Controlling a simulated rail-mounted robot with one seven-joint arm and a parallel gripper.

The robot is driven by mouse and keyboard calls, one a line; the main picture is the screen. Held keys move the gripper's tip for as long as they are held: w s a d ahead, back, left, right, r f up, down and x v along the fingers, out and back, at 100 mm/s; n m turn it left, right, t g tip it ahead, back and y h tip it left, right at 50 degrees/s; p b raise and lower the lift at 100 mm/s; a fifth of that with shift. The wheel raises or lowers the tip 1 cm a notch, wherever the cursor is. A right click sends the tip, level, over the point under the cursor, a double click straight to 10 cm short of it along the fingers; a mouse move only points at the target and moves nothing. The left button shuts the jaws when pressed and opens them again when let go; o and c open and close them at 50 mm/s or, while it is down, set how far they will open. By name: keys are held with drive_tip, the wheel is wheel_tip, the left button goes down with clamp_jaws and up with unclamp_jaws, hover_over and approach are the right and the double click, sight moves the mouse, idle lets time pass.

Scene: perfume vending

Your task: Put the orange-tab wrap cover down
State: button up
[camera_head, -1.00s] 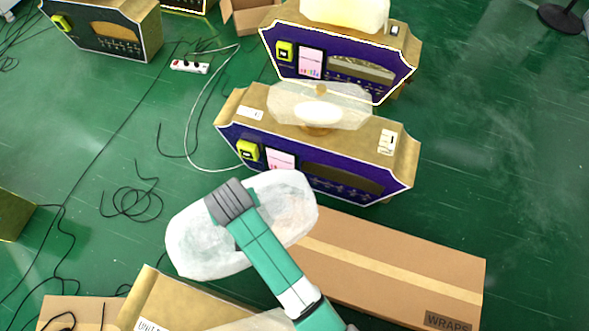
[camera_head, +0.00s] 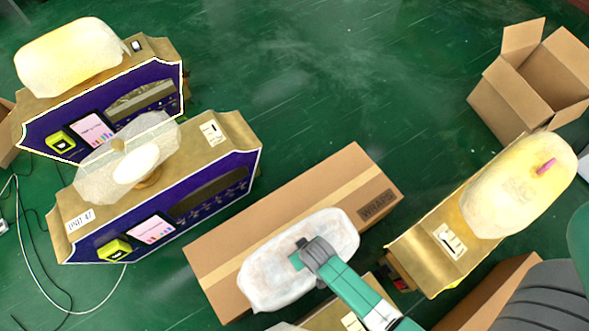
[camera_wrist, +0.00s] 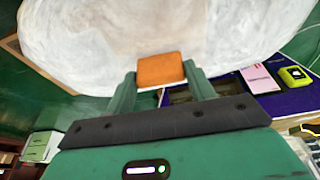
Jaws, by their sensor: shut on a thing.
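The orange-tab wrap cover (camera_head: 338,228) is a whitish, cloudy, rounded shell. My gripper (camera_head: 299,257) is shut on it and holds it in front of the long WRAPS box (camera_head: 355,165) in the head view. In the wrist view, the orange tab (camera_wrist: 161,70) sits between the two fingers of my gripper (camera_wrist: 162,84), with the pale cover (camera_wrist: 150,30) filling the space beyond. The head view does not show the orange tab. I cannot tell the gap between the cover and the box.
A purple-fronted machine (camera_head: 205,195) at left carries a clear wrap. Another (camera_head: 165,75) behind it has a yellowish cover (camera_head: 65,55). At right a machine has a pink-tabbed cover (camera_head: 515,190). An open carton (camera_head: 515,100) stands upper right. Green floor is clear at top middle.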

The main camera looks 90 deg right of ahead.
drive_tip(key=w+d+f+b, duration=0.5)
drive_tip(key=w+d+b, duration=0.3)
drive_tip(key=w, duration=0.5)
drive_tip(key=shift+d+b, duration=0.3)
drive_tip(key=shift+d, duration=0.55)
drive_tip(key=o, duration=1.4)
drive_tip(key=shift+f, duration=0.15)
drive_tip(key=shift+c, duration=0.2)
drive_tip(key=p+v, duration=0.6)
drive_tip(key=v, duration=0.6)
drive_tip(key=shift+p, duration=0.3)
